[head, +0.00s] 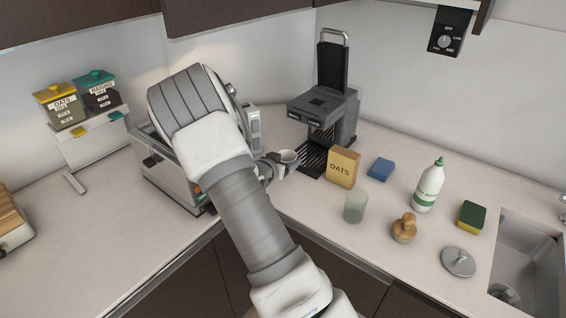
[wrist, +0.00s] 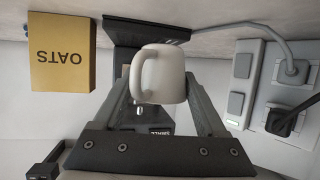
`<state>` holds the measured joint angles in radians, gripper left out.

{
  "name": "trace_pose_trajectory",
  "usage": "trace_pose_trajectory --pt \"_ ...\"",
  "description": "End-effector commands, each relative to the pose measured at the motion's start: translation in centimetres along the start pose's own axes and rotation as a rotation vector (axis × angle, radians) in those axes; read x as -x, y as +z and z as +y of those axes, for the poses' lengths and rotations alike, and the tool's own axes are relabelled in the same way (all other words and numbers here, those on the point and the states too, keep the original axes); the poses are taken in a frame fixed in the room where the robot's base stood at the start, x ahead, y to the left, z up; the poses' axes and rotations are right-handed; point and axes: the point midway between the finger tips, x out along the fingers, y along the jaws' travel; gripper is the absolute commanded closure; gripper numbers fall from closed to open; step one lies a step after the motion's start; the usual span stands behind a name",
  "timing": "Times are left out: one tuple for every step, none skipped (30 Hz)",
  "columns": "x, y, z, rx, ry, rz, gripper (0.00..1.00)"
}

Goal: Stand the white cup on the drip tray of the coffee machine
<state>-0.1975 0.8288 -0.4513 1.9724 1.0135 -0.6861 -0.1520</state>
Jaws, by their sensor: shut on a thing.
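The white cup (head: 289,157) is held by my gripper (head: 272,165), left of the coffee machine's drip tray (head: 313,160). The cup looks upright, its opening facing up. In the wrist view, which is upside down, the cup (wrist: 168,72) sits between the two fingers of my gripper (wrist: 160,82), its handle towards the left. The dark coffee machine (head: 325,104) stands in the back corner with its lever lid raised. Its dark base (wrist: 125,32) shows behind the cup in the wrist view. My arm hides part of the counter. I cannot tell the cup's exact height.
An oats box (head: 343,167) stands close to the tray's right front. A steel toaster (head: 165,172) is left of my arm. A socket block (wrist: 268,85) with cables stands nearby.

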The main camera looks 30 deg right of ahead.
Motion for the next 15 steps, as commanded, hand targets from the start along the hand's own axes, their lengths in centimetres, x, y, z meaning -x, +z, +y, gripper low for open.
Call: trace_pose_trajectory --pt "-0.6 0.6 0.6 -0.009 0.025 0.001 0.86" --pt "-0.8 0.8 0.9 -0.014 0.037 0.001 0.86" --pt "-1.0 0.9 1.2 -0.019 0.049 0.001 0.86" --pt "-1.1 1.0 1.4 -0.023 0.057 0.001 0.86" --pt "-1.2 1.0 1.5 -0.026 0.062 0.001 0.86" --pt "-1.3 1.1 1.6 -0.028 0.066 0.001 0.86" --pt "-1.3 1.1 1.7 -0.029 0.068 0.001 0.86" --pt "-1.3 1.1 1.7 -0.03 0.07 0.001 0.86" --pt "-1.3 1.1 1.7 -0.03 0.07 0.001 0.86" --pt "-1.3 1.1 1.7 -0.03 0.07 0.001 0.86" --pt "-1.3 1.1 1.7 -0.03 0.07 0.001 0.86" --pt "-1.3 1.1 1.7 -0.03 0.069 0.001 0.86" --pt "-1.3 1.1 1.7 -0.03 0.069 0.001 0.86" --pt "-1.3 1.1 1.7 -0.03 0.069 0.001 0.86" --pt "-1.2 1.1 1.7 -0.03 0.069 0.0 0.86"
